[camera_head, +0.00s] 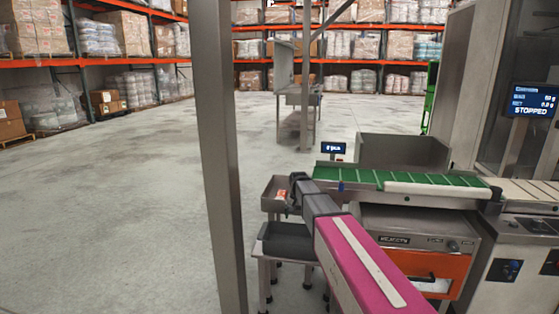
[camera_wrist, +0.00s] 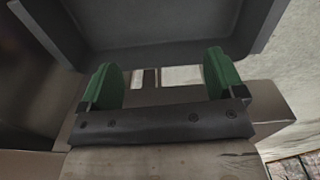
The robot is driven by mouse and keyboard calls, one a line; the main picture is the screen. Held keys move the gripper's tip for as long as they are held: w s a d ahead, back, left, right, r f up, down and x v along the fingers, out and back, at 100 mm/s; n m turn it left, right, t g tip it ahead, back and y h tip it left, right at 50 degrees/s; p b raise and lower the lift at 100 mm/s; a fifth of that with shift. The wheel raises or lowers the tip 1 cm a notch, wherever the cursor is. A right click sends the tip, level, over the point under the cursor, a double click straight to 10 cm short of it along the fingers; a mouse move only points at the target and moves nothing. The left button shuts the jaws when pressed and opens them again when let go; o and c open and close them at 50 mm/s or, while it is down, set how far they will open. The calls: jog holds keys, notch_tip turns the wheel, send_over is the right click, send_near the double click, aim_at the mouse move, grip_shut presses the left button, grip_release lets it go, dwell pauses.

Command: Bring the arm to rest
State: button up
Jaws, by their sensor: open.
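My arm (camera_head: 360,262), magenta with a dark grey end section, reaches forward from the lower right in the head view. Its end is over the small trays beside the weighing machine, and the fingertips are hard to make out there. In the wrist view my gripper (camera_wrist: 162,82) shows two green finger pads held wide apart, with nothing held between them. A dark grey tray (camera_wrist: 165,45) fills the top of the wrist view, just beyond the fingers. I cannot tell whether the fingers touch it.
A grey metal tray (camera_head: 269,204) with a small red-and-white item and a dark tray (camera_head: 287,246) stand left of the orange-fronted rejects box (camera_head: 455,272). A green conveyor belt (camera_head: 380,178) runs behind. A screen (camera_head: 533,101) reads STOPPED. A post (camera_head: 222,150) stands left; open floor lies beyond.

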jog(key=s+d+f, duration=0.2)
jog(key=s+d, duration=0.1)
jog(key=s, duration=0.6)
jog(key=s+d+f+n, duration=0.1)
jog(key=s+d+f, duration=0.2)
jog(key=s, duration=0.6)
jog(key=s+d+f, duration=0.3)
jog(key=s+d, duration=0.1)
jog(key=s, duration=0.5)
jog(key=shift+s+d, duration=0.15)
jog(key=shift+d, duration=0.15)
